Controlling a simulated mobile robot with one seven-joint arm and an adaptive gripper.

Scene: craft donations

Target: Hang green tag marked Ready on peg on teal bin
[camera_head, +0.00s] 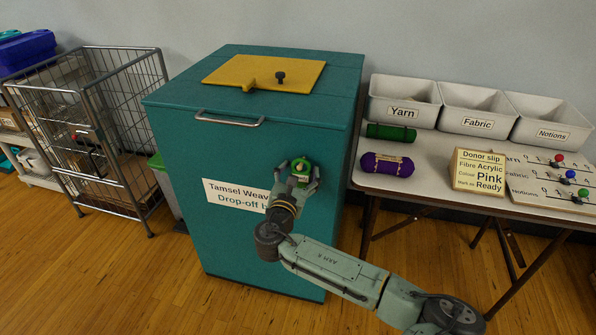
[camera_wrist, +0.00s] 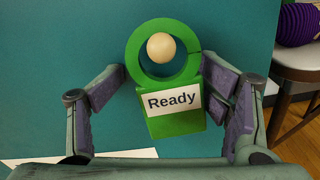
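The green tag (camera_wrist: 177,124) has a round ring at its top and a white label reading "Ready". It is in front of the teal bin (camera_head: 240,150), tilted slightly, and also shows in the head view (camera_head: 301,166). The pale round end of the peg (camera_wrist: 161,47) shows inside the ring's opening, a little above its middle. How far the ring sits along the peg I cannot tell. No clear grip on the tag shows.
The bin's front has a white sign (camera_head: 234,194) and a metal handle (camera_head: 229,119). A table (camera_head: 432,150) stands close on the right, with a purple yarn roll (camera_head: 387,164) and a donor slip (camera_head: 480,172). A wire cart (camera_head: 90,130) is on the left.

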